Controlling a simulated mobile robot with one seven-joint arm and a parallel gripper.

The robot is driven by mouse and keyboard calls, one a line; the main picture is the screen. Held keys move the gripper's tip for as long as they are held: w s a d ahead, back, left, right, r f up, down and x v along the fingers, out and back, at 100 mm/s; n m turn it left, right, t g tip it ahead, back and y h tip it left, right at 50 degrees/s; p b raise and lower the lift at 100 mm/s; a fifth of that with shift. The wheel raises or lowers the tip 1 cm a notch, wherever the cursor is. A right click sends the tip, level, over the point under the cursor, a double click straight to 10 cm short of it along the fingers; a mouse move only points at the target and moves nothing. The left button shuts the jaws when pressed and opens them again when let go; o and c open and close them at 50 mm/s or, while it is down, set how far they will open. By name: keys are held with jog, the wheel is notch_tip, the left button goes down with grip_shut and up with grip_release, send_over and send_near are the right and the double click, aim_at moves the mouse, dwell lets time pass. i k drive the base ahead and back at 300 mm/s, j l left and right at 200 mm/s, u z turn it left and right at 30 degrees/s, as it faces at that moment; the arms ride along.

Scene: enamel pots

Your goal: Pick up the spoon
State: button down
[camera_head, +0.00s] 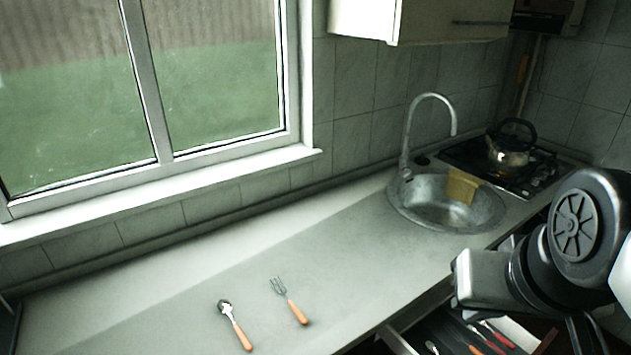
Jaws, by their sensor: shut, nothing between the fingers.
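A spoon (236,328) with a metal bowl and an orange handle lies on the grey counter in the lower middle of the head view. Its bowl points away and slightly left, and its handle points toward the front edge. My gripper (479,281) is at the end of the arm on the right, well to the right of the spoon and apart from it. It is shut and holds nothing. Its fingertips are hard to make out against the dark arm parts.
A fork (291,302) with an orange handle lies just right of the spoon. An open drawer (400,343) holds cutlery at lower right. A sink (425,212) with a tall tap (407,135) and a kettle (507,150) stand farther back. The counter left of the spoon is clear.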

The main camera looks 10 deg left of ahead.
aim_at(225, 306)
jog(key=j+u, duration=0.1)
jog(key=u, duration=1.35)
jog(key=j+z, duration=0.45)
jog(key=j, duration=0.4)
jog(key=k, duration=0.05)
